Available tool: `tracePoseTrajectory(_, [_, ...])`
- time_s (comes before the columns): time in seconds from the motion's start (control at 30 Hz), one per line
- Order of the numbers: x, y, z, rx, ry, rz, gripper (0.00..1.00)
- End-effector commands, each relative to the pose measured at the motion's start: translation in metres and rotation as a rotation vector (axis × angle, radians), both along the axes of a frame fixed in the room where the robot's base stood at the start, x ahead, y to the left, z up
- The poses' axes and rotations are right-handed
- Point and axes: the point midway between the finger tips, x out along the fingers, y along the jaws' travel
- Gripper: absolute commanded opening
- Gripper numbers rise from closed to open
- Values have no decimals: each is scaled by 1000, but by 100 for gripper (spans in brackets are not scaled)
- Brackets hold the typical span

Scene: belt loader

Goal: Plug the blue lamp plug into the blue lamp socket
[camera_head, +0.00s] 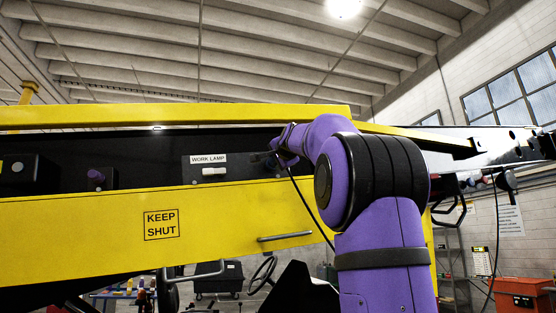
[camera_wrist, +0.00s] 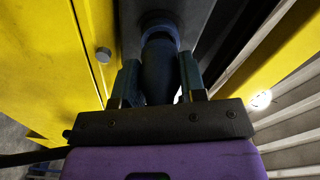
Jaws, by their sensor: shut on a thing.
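My gripper (camera_wrist: 159,78) is shut on a dark plug (camera_wrist: 158,62) in the wrist view, with one finger on each side of its body. The plug's far end meets a bluish ring, the blue lamp socket (camera_wrist: 158,20), on a dark panel. They look lined up, but shadow hides how deep the plug sits. In the head view my gripper (camera_head: 273,161) is at the right end of the work lamp panel (camera_head: 190,175). My purple arm partly hides it, and the socket cannot be made out there. A black cable (camera_head: 311,208) hangs down from beside my gripper.
The panel carries a "WORK LAMP" label (camera_head: 208,159) and a white switch (camera_head: 214,172). It sits recessed between a yellow upper beam (camera_head: 180,113) and a yellow lower cover (camera_head: 100,235) marked "KEEP SHUT". A purple-topped knob (camera_head: 96,179) stands further left. A handle (camera_head: 285,237) is below.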

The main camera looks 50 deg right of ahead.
Motion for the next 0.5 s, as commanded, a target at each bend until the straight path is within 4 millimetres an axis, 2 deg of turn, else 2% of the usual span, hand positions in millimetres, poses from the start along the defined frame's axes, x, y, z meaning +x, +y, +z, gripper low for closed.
tracePoseTrajectory(0.5, [10,-6,0,0,0,0,5])
